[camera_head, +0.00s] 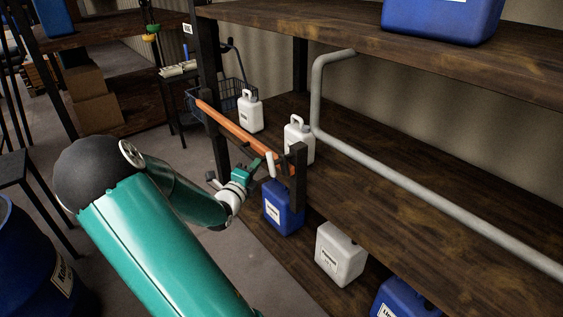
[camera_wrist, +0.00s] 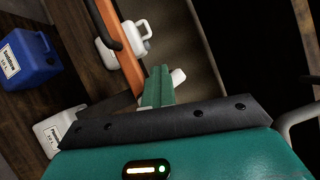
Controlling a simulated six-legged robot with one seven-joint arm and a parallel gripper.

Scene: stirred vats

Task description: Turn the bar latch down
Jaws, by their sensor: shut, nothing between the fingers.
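An orange bar (camera_head: 232,127) runs along the front of the shelf between two dark posts; it also shows in the wrist view (camera_wrist: 122,52). A small white handle-like piece (camera_head: 270,164) sits by the bar's near end, close to the dark post (camera_head: 299,172). It may be part of the latch. My gripper (camera_head: 257,166) is shut and empty, right beside this white piece. In the wrist view my green fingers (camera_wrist: 159,74) are together, with a white piece (camera_wrist: 178,76) just to their right. I cannot tell whether they touch.
White jugs (camera_head: 250,112) (camera_head: 299,138) stand on the shelf behind the bar. A blue canister (camera_head: 284,208) and a white canister (camera_head: 341,252) stand on the level below. A grey pipe (camera_head: 420,193) runs along the shelf at right. A blue drum (camera_head: 28,265) stands at lower left.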

